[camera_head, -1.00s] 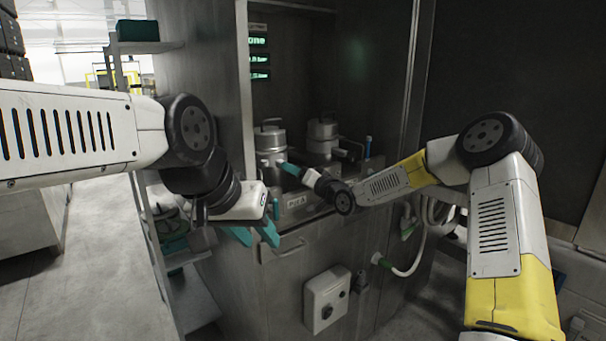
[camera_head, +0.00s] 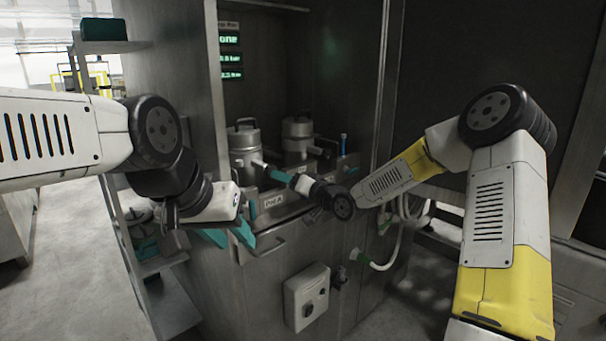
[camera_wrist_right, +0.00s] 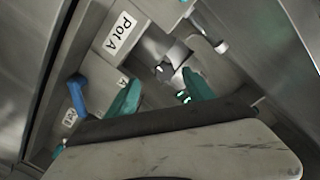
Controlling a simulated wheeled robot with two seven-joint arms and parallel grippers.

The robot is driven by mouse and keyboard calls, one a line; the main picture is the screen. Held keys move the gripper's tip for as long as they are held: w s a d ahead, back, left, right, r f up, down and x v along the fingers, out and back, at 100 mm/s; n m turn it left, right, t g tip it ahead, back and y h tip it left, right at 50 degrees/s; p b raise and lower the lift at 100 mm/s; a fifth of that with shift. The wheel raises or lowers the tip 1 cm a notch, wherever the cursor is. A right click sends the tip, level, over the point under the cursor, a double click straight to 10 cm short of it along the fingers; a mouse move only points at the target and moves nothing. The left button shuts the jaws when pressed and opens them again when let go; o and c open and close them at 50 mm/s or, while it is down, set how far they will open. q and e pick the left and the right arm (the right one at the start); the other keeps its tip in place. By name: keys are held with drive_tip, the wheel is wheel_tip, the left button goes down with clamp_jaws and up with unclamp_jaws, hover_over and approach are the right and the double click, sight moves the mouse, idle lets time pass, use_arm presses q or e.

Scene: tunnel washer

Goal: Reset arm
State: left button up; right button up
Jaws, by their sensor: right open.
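My left gripper (camera_head: 228,236) has two teal fingers spread apart, low in front of the cabinet near its handle; nothing shows between them. My right gripper (camera_head: 279,176) is in front of the metal pots, to the right of the left gripper. In the right wrist view its two teal fingers (camera_wrist_right: 163,92) are apart with nothing held. They point towards the ledge with the "Pot A" label (camera_wrist_right: 118,32). The label also shows in the head view (camera_head: 273,203). The near pot (camera_head: 243,140) and the far pot (camera_head: 297,138) stand upright in the cabinet niche.
The cabinet's upright frame edge (camera_head: 217,90) is close to the left arm. A grey control box (camera_head: 307,297) and a pale hose (camera_head: 390,262) project from the cabinet front. A shelf rack (camera_head: 120,220) stands at left. Open floor (camera_head: 65,270) lies beyond it.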

drive_tip(key=s+d+r+g+h, duration=0.4)
drive_tip(key=s+d+h, duration=0.6)
drive_tip(key=s+d, duration=0.75)
drive_tip(key=s+d+r+g, duration=0.1)
drive_tip(key=s+d, duration=0.1)
drive_tip(key=s, duration=0.8)
drive_tip(key=s+d+r+m+g, duration=0.1)
drive_tip(key=s+d, duration=0.2)
drive_tip(key=s, duration=0.7)
drive_tip(key=shift+s+d, duration=0.2)
drive_tip(key=shift+d, duration=0.1)
